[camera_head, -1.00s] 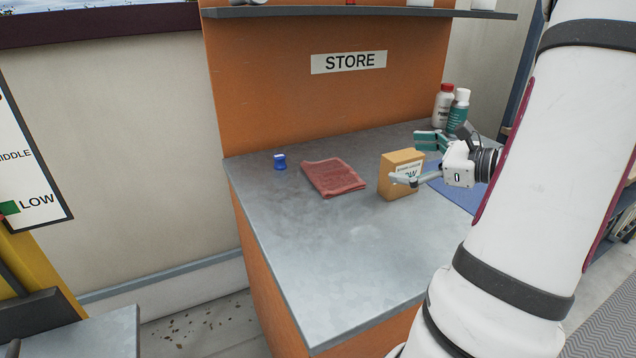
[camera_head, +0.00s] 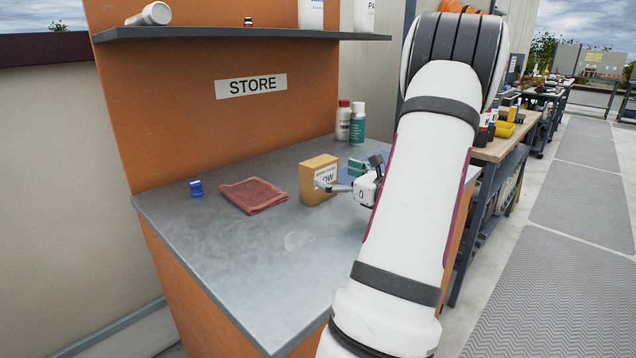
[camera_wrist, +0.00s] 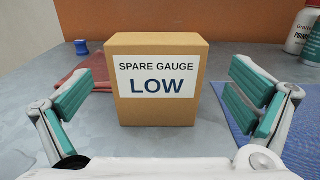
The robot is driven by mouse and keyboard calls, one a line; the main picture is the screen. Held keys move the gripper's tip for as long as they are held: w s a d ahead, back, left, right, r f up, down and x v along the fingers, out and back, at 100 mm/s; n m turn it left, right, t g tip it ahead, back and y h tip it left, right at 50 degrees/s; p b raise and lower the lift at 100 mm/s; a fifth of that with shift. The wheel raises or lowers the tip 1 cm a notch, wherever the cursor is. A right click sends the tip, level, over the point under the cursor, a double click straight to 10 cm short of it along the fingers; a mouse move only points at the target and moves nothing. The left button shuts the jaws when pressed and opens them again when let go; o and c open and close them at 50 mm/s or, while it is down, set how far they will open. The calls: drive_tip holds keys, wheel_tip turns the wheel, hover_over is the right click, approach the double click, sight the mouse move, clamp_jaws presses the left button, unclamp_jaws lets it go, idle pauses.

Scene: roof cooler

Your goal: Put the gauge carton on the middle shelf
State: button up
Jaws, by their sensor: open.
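The gauge carton (camera_head: 319,178) is a tan box standing upright on the grey counter of the orange STORE unit. In the wrist view the carton (camera_wrist: 158,104) faces me squarely, with a white label reading SPARE GAUGE LOW. My gripper (camera_head: 341,177) is just in front of it. In the wrist view my gripper (camera_wrist: 158,98) is open, one teal-padded finger on each side of the carton with a gap to both sides. One shelf (camera_head: 250,34) shows above the counter, holding bottles; I cannot tell whether it is the middle one.
A folded red cloth (camera_head: 253,195) and a small blue object (camera_head: 196,188) lie left of the carton. A white bottle (camera_head: 343,120) and a green bottle (camera_head: 357,123) stand behind. A blue mat (camera_wrist: 235,112) lies to the right. The counter's front is clear.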

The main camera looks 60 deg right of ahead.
sight(326, 170)
drive_tip(key=shift+b+x, duration=0.5)
drive_tip(key=shift+x, duration=2.3)
drive_tip(key=shift+a+r, duration=0.1)
drive_tip(key=shift+a, duration=0.05)
drive_tip(key=c, duration=1.3)
drive_tip(key=shift+c, duration=0.6)
drive_tip(key=shift+r, duration=0.1)
